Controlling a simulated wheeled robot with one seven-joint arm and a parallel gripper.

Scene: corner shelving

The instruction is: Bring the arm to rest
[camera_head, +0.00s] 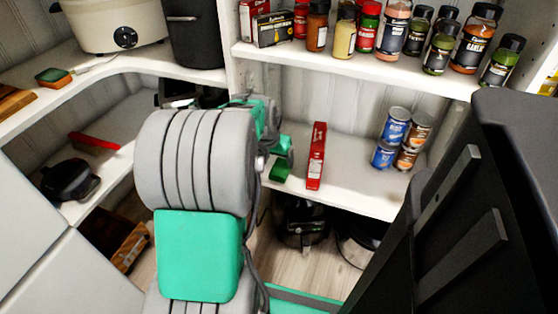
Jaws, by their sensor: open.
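My arm, grey and green, rises through the middle of the view and reaches toward the corner shelving. My gripper (281,168) is small in the picture, at the far end of the arm, in front of the middle shelf (345,182). It is partly hidden by my own arm links. It looks open, and I see nothing held in it. A red box (316,156) stands on the middle shelf just right of my gripper, with a small gap between them in the picture.
Stacked blue and orange cans (391,130) stand right of the red box. Spice jars (396,28) line the shelf above. A slow cooker (118,22) and a dark canister (193,35) stand upper left. A black pan (70,178) sits on the lower left shelf.

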